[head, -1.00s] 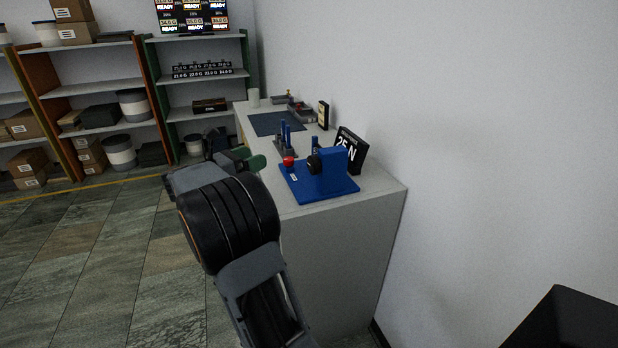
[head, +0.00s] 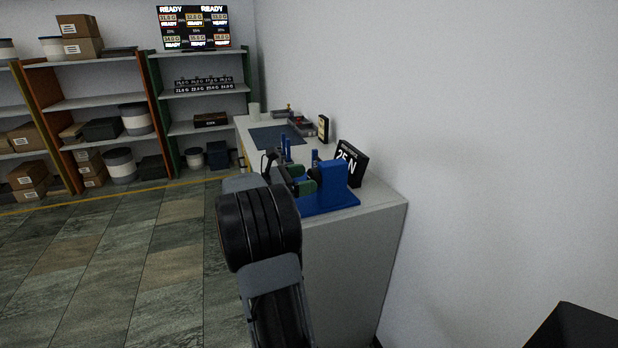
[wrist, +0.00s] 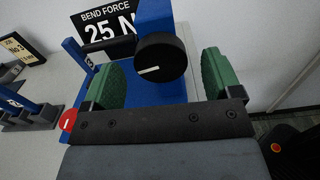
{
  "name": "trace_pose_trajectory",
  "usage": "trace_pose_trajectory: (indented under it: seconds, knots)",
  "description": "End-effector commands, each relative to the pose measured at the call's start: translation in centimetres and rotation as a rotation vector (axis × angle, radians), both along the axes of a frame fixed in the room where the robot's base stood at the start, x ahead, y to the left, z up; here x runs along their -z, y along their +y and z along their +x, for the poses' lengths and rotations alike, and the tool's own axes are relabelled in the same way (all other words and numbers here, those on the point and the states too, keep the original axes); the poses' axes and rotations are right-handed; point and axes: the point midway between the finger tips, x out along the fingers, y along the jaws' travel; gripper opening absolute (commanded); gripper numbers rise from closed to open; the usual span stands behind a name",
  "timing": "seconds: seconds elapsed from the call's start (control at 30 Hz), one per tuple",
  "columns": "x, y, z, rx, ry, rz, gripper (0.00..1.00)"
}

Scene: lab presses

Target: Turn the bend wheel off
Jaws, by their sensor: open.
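The bend wheel (wrist: 160,60) is a round black knob with a white pointer line, on the front of the blue press (wrist: 151,14). In the wrist view the line points left and slightly down. My gripper (wrist: 166,78) is open, with one green-padded finger at each side of the wheel and a gap on both sides. In the head view my gripper (head: 305,181) is at the blue press (head: 335,176) and hides the wheel. A red button (wrist: 68,120) with a white mark sits at the lower left of the press.
A black sign (head: 350,161) reading 25 N stands behind the press; in the wrist view it reads BEND FORCE (wrist: 103,24). Blue posts (wrist: 75,54) stand left of the press. A dark mat (head: 272,136) lies farther back on the counter. A white wall closes the right side.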

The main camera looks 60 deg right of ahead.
Motion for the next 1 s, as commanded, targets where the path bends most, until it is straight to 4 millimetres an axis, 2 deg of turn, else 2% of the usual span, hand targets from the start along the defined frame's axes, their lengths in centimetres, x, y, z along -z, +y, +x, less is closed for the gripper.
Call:
trace_pose_trajectory:
  seconds: [0.2, 0.57, 1.0]
  knots:
    - [0.0, -1.3, -1.0, 0.000, 0.001, 0.000, 0.84]
    - [0.0, -1.5, -1.1, -0.002, 0.001, 0.001, 0.84]
    - [0.0, -1.5, -1.1, -0.001, 0.001, 0.001, 0.43]
